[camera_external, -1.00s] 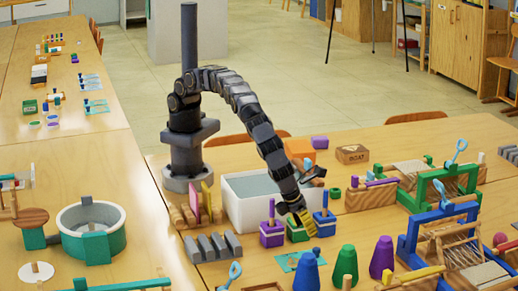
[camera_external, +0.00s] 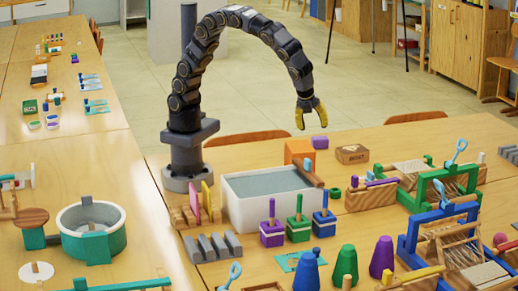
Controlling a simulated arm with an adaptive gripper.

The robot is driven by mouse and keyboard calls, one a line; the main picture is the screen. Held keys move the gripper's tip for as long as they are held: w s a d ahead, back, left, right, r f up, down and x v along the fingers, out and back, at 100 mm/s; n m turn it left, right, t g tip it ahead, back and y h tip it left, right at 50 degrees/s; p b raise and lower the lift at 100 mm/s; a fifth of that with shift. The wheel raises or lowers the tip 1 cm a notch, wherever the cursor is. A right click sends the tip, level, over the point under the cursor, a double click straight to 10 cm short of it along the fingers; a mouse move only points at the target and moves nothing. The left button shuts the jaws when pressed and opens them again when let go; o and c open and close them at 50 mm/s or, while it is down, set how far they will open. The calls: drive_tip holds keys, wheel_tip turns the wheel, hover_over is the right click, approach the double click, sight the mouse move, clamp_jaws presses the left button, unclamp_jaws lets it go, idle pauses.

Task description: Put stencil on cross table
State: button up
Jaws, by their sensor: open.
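A flat teal sheet that looks like a stencil (camera_external: 288,263) lies on the near wooden table (camera_external: 262,262). It is in front of the purple and green peg blocks, and the blue cone partly covers its right side. More flat teal-blue sheets (camera_external: 95,106) lie on the long table at the left (camera_external: 90,140). My gripper (camera_external: 311,127) is open and empty, its yellow fingers pointing down. It is high in the air above the back of the near table, well away from the teal sheet. I cannot tell which table is the cross table.
A white tub (camera_external: 240,205) stands on the near table. Purple (camera_external: 272,238), green (camera_external: 298,233) and blue (camera_external: 323,228) peg blocks stand in front of it. Cones (camera_external: 346,268) and looms (camera_external: 440,230) crowd the right. Grey bars (camera_external: 212,248) lie left of the teal sheet.

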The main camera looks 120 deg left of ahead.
drive_tip(key=s+a+r+n+g+h, duration=0.1)
drive_tip(key=s+a+r+n, duration=0.25)
drive_tip(key=s, duration=0.45)
drive_tip(key=s+a+r+n+g+h, duration=0.1)
drive_tip(key=s+a+r+n, duration=0.1)
drive_tip(key=s+a+n, duration=0.4)
drive_tip(key=s+d+f+n+h, duration=0.1)
drive_tip(key=s+n, duration=0.1)
drive_tip(key=s, duration=0.7)
drive_tip(key=s+d+f+n+h, duration=0.1)
drive_tip(key=s+n, duration=0.1)
drive_tip(key=s, duration=0.7)
drive_tip(key=shift+f+h, duration=0.3)
drive_tip(key=shift+h, duration=0.1)
